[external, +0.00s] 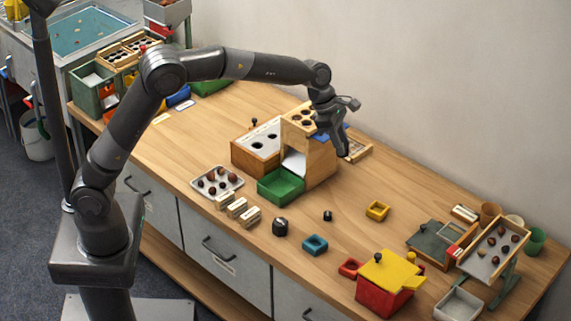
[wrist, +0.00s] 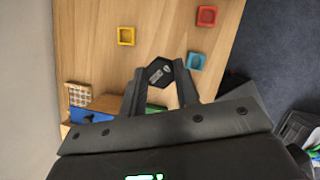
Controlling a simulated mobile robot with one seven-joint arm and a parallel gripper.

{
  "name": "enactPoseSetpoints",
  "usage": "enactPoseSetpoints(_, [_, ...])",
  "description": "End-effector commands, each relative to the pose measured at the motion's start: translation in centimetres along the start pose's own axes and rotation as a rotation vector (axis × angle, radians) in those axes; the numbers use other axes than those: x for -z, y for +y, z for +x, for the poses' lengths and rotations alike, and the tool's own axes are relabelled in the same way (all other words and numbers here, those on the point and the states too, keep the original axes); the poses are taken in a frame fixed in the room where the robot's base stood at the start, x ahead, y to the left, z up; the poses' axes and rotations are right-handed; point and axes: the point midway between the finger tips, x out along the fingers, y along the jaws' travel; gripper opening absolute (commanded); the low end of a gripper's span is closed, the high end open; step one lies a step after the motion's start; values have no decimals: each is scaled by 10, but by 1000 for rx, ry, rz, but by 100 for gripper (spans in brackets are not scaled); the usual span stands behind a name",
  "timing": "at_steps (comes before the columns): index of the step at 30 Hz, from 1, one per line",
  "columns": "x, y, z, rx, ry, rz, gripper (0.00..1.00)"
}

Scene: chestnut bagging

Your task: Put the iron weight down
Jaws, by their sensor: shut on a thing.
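My gripper (external: 341,148) is raised above the table, in front of the wooden box stand. In the wrist view its two fingers (wrist: 160,78) are shut on a black six-sided iron weight (wrist: 159,71) with a small grey mark on its face. The weight is held clear of the tabletop; in the external view it cannot be told apart from the dark fingers.
A yellow tray (external: 377,211), a blue tray (external: 314,245) and a red tray (external: 350,268) lie around bare wood. A green bin (external: 281,187) and the box stand (external: 318,165) are near the gripper. A red box with yellow lid (external: 388,285) stands at the front right.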

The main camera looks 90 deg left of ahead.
Motion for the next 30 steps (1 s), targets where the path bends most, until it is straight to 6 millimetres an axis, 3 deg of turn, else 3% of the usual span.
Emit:
enactPoseSetpoints(1, [-12,-20,4,11,-1,28,1])
enactPoseSetpoints(6, [-36,-66,15,36,-1,90,1])
enactPoseSetpoints(14, [-57,-113,23,62,-1,149,1])
enactPoseSetpoints(23, [-29,-112,86,64,3,145,1])
enactPoseSetpoints(30, [0,-111,155,64,4,143,1])
